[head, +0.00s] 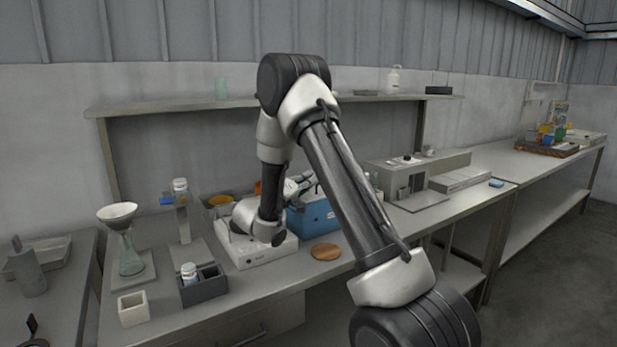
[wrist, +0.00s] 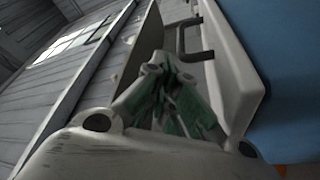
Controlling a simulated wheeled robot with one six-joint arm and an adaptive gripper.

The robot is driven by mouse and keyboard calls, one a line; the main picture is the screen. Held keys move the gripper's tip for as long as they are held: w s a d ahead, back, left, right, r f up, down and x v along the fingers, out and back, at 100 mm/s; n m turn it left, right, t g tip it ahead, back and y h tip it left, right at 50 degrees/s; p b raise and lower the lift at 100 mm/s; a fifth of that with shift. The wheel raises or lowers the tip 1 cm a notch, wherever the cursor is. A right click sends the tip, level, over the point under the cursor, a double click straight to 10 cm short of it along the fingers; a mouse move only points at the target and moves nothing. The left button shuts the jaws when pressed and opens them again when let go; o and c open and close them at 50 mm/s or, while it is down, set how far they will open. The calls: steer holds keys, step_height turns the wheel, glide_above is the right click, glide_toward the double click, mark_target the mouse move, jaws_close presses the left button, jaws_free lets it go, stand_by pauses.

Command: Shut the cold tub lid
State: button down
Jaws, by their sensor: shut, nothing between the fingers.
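The blue cold tub (head: 318,216) stands on the bench behind my arm, partly hidden by it. In the wrist view its blue side (wrist: 285,75) fills the right edge. A pale slab with a dark handle (wrist: 190,40), which looks like the lid, lies along the blue side there. I cannot tell how far the lid is open. My gripper (wrist: 163,70) is shut and empty, with its fingertips close to the dark handle; I cannot tell whether they touch. In the head view my gripper (head: 303,183) is small and partly hidden at the tub's top.
A white stirrer plate (head: 255,252) is left of the tub, under my arm. A wooden disc (head: 325,252) lies in front. A dark holder with a bottle (head: 204,289) and a funnel stand (head: 128,262) are further left. A grey instrument (head: 440,168) stands right.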

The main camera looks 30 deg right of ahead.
steer(key=shift+f, duration=0.1)
stand_by(0.3)
steer(key=v, duration=1.2)
steer(key=s+d+f+n+g, duration=0.1)
steer(key=s+f+n+g, duration=0.1)
steer(key=f+n, duration=0.1)
steer(key=s+d+f+n+g+y, duration=0.1)
steer(key=shift+s+d+f+n, duration=0.2)
steer(key=shift+s+d+n, duration=0.1)
steer(key=shift+s+n, duration=0.1)
steer(key=s+d+n+g+y, duration=0.25)
steer(key=s+g+y, duration=0.5)
steer(key=s, duration=0.75)
steer(key=s+a+r+m+t+y, duration=0.4)
steer(key=s+r+t+y, duration=0.4)
steer(key=s+r, duration=0.5)
steer(key=shift+s+a+t+y, duration=0.35)
steer(key=shift+s+a+y, duration=0.25)
steer(key=shift+s+y, duration=0.55)
